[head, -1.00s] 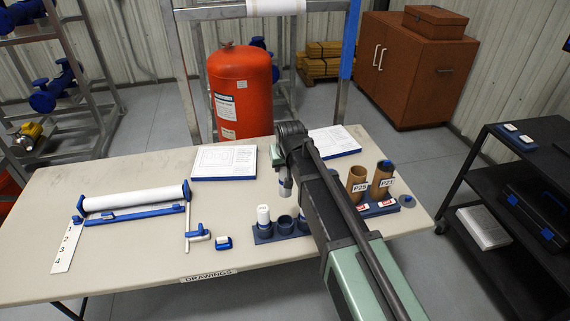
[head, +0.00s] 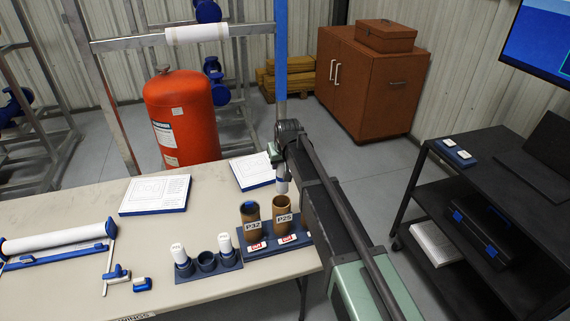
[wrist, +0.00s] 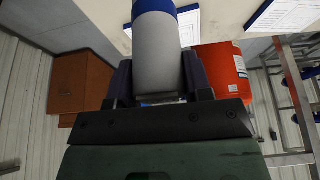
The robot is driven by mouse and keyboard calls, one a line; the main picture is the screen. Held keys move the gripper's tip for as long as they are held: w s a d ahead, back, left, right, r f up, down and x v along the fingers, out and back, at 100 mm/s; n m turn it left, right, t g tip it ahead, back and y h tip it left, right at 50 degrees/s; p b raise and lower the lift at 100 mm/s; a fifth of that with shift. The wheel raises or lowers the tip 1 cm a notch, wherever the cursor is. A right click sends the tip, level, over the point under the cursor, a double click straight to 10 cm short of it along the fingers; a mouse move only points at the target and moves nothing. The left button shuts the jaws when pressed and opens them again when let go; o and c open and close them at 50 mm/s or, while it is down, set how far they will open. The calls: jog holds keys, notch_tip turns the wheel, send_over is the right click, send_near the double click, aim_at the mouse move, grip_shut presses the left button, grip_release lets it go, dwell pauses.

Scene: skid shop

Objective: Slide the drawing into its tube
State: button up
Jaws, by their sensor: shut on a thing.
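My gripper (head: 280,166) is shut on a rolled white drawing (head: 282,186) with a blue band. In the wrist view the drawing (wrist: 157,58) stands out between the jaws, its blue band at the far end.
A dark holder (head: 207,274) with three cups holds two small white rolls; its middle cup is empty. Drawing boards (head: 156,195) lie on the table behind. A long white roll on a blue stand (head: 56,240) is at left. A black cart (head: 470,190) stands at right.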

aim_at(281, 177)
jog(key=f+b, duration=0.4)
jog(key=f, duration=0.1)
jog(key=shift+s+a+b, duration=0.1)
jog(key=shift+a+b, duration=0.15)
jog(key=shift+b, duration=0.15)
jog(key=shift+f+b, duration=0.35)
jog(key=shift+b, duration=0.1)
dwell(1.1)
jog(key=shift+f+b, duration=0.3)
jog(key=shift+f, duration=0.05)
jog(key=shift+f+b, duration=0.3)
dwell(0.3)
